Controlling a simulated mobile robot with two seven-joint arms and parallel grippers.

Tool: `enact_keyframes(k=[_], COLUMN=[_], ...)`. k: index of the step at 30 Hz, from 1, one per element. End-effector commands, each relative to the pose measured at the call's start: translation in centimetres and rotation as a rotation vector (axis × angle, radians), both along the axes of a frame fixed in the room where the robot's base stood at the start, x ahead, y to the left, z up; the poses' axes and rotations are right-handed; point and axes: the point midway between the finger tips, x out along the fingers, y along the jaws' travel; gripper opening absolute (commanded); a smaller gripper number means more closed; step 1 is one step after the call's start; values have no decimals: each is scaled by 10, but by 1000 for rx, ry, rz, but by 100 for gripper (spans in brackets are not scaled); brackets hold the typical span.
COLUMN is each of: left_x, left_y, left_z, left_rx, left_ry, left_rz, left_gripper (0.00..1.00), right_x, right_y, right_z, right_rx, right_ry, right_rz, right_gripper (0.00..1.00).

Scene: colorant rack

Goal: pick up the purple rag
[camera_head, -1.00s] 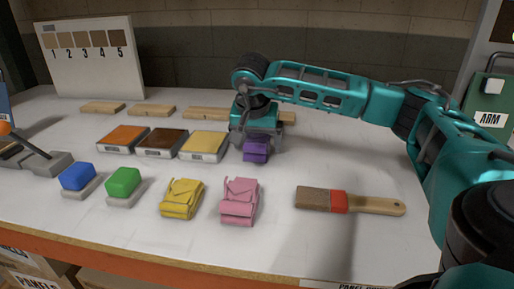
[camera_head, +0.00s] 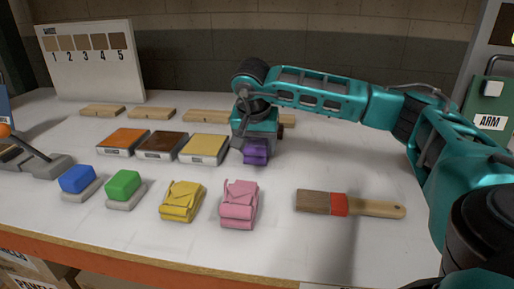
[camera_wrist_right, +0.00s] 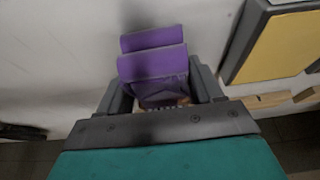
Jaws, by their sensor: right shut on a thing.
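The purple rag (camera_head: 256,152) is a small folded cloth behind the pink rag, just right of the yellow pad. It also shows in the right wrist view (camera_wrist_right: 153,62), between the two dark fingers. My right gripper (camera_head: 252,146) reaches down over it from behind, and its fingers (camera_wrist_right: 163,90) are shut on the rag's sides. Whether the rag touches the table is hard to tell. My left gripper is not in view.
A yellow rag (camera_head: 182,201) and a pink rag (camera_head: 240,204) lie in front. A brush (camera_head: 350,204) lies to the right. Orange (camera_head: 123,141), brown (camera_head: 162,144) and yellow (camera_head: 204,148) pads stand left of the gripper. Wooden strips (camera_head: 152,113) lie behind. Blue (camera_head: 77,179) and green (camera_head: 123,184) blocks are front left.

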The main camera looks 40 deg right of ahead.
Motion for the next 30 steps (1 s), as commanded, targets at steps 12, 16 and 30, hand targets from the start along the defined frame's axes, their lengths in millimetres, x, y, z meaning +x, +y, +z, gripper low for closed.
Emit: enact_keyframes(k=[12,16,30], left_x=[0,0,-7], left_y=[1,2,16], left_z=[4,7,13], left_rx=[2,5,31], left_ry=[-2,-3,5], left_rz=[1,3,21], left_gripper=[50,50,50], right_x=[1,1,1], right_y=[0,0,0], right_z=[25,51,167], right_rx=[2,1,0], right_ry=[-4,-5,-4], right_rz=[0,0,0], right_gripper=[35,35,35])
